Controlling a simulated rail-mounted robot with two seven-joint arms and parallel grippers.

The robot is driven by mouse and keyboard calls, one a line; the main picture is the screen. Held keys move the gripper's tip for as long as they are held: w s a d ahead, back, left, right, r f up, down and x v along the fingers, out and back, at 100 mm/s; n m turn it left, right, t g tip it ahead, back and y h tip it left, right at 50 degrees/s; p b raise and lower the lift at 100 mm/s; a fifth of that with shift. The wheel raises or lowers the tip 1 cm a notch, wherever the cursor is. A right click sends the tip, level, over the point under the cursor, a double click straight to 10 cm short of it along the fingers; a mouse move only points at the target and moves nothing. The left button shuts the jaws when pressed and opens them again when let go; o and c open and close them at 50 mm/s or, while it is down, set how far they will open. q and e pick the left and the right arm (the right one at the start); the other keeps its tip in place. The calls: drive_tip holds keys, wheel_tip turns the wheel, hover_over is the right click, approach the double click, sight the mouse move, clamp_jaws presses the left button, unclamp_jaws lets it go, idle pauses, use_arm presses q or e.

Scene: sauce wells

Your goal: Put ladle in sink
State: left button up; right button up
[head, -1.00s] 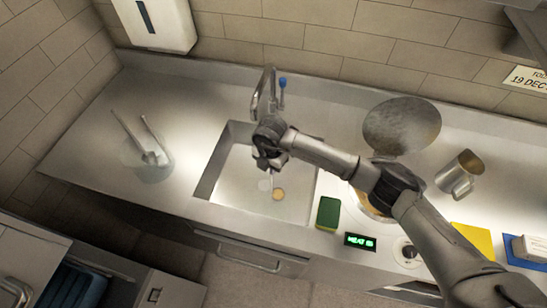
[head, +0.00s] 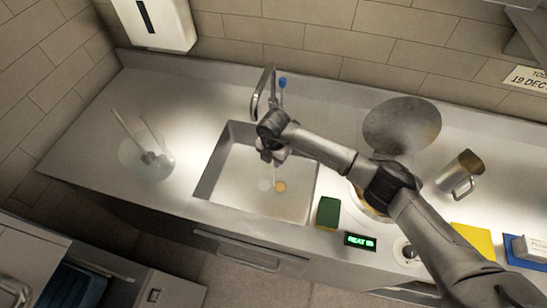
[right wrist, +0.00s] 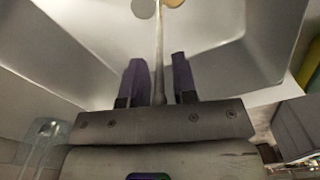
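The ladle shows in the head view as a small tan bowl (head: 280,187) low in the sink (head: 235,185), beside a pale round spot that looks like the drain. My right gripper (head: 273,157) is over the sink, pointing down, and hides most of the ladle's handle. In the right wrist view the thin handle (right wrist: 158,45) runs between the two dark fingers (right wrist: 160,80), with a gap visible on each side. The fingers stand apart. I cannot tell whether the bowl rests on the sink floor. My left gripper is not in view.
The faucet (head: 259,92) stands just behind my right gripper. A green sponge (head: 328,212) lies right of the sink. A clear jar (head: 147,164) with utensils stands left. A round lid (head: 401,126) and a metal jug (head: 457,176) are at right. The counter between jar and sink is clear.

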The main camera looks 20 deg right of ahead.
drive_tip(key=shift+o, duration=1.2)
